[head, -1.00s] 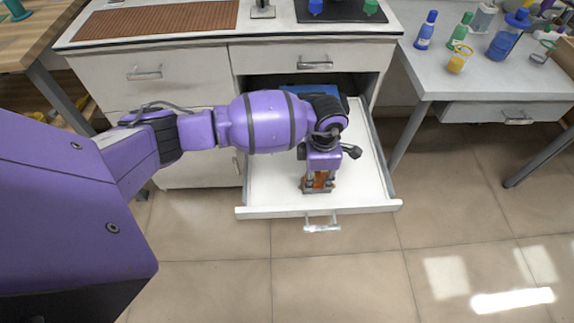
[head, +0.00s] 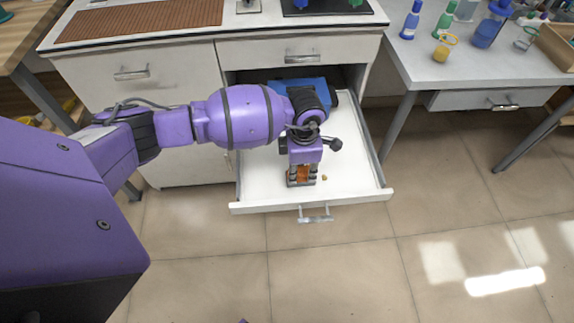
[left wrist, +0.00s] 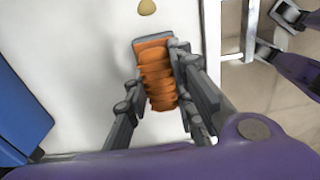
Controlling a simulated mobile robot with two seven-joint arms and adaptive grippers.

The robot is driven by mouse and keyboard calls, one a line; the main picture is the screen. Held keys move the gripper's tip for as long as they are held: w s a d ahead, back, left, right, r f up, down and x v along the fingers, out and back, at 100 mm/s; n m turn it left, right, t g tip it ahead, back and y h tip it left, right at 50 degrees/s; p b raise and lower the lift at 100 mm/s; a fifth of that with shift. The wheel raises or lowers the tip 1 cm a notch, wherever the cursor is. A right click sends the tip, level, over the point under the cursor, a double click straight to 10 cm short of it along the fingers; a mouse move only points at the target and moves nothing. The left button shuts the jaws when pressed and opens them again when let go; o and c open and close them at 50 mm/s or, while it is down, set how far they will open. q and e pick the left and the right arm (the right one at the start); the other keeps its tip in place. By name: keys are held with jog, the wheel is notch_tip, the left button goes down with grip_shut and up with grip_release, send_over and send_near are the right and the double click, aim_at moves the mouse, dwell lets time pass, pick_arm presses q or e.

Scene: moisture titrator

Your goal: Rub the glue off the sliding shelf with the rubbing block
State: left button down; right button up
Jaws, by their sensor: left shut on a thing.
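My left gripper (head: 301,182) is shut on the rubbing block (left wrist: 157,75), an orange ribbed grip on a grey base. It holds the block upright at the sliding shelf (head: 350,180), near its front edge. Contact with the shelf surface cannot be told for sure. A small tan blob of glue (head: 324,178) lies on the white shelf, just right of the block. The glue also shows in the left wrist view (left wrist: 147,7), apart from the block's base. My right gripper (left wrist: 277,32) shows at the upper right of the left wrist view, its grey fingers apart and empty.
A blue box (head: 300,86) sits at the back of the shelf, partly behind my arm. The shelf is pulled out, with a metal handle (head: 315,214) in front. Right of the glue the shelf is bare. A side table (head: 450,65) with bottles stands at right.

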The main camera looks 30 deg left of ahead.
pick_arm(q)
jog(key=shift+s+a+p, duration=0.3)
jog(key=shift+s+a, duration=0.15)
jog(key=shift+a, duration=0.25)
jog(key=shift+s+a, duration=0.4)
jog(key=shift+a, duration=0.1)
jog(key=shift+p, duration=0.3)
jog(key=shift+r+p, duration=0.45)
jog(key=shift+r, duration=0.2)
jog(key=c, duration=2.1)
grip_release()
jog(key=shift+w, duration=0.1)
grip_shut()
